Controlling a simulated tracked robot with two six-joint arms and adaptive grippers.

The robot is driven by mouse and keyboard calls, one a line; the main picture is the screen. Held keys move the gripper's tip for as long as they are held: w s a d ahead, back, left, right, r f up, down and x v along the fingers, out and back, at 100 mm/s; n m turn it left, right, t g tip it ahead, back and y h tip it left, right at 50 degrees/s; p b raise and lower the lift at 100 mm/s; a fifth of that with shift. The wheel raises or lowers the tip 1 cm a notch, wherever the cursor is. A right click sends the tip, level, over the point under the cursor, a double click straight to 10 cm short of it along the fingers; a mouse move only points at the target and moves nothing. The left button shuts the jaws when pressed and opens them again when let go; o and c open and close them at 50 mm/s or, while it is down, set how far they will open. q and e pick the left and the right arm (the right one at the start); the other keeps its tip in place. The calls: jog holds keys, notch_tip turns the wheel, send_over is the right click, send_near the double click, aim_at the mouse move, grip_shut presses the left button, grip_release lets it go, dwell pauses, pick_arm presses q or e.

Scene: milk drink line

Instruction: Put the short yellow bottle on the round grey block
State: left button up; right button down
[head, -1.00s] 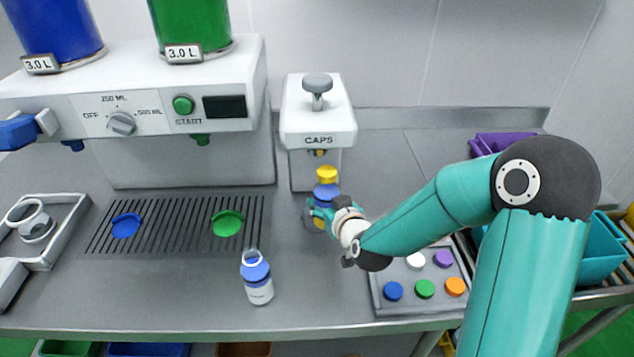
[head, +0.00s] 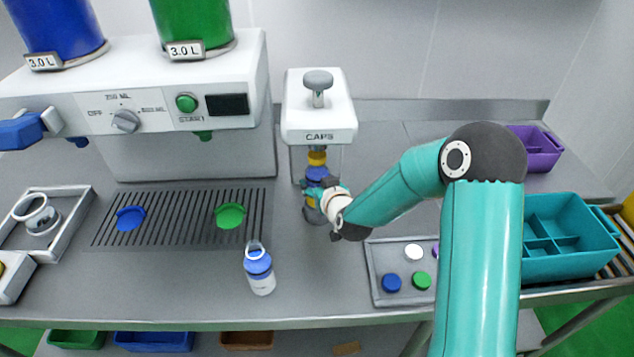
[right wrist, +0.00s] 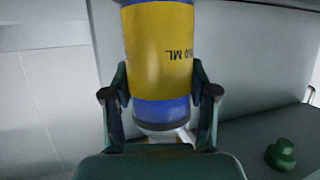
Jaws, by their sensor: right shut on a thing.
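The short yellow bottle (head: 317,157) is blue and yellow and stands about upright below the nozzle of the caps machine (head: 319,120). My right gripper (head: 318,190) is shut on it. In the right wrist view the bottle (right wrist: 160,50) shows its yellow label and blue end between the two fingers (right wrist: 160,105). The round grey block (head: 314,215) shows below the bottle, partly hidden by the gripper. I cannot tell whether the bottle touches it. My left gripper is not in view.
A blue-and-white bottle (head: 259,270) with a ring on top stands left of my right arm. A tray of coloured caps (head: 380,297) lies at the front right. A teal bin (head: 565,262) and a purple bin (head: 538,150) stand further right. The dispenser (head: 190,150) is on the left.

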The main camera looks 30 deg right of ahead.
jog(key=shift+r, duration=0.1)
jog(key=shift+c, duration=1.6)
grip_release()
jog(key=shift+s, duration=0.15)
jog(key=b+v, duration=0.2)
jog(key=v, duration=0.9)
jog(key=shift+s+a, duration=0.15)
jog(key=shift+s, duration=0.2)
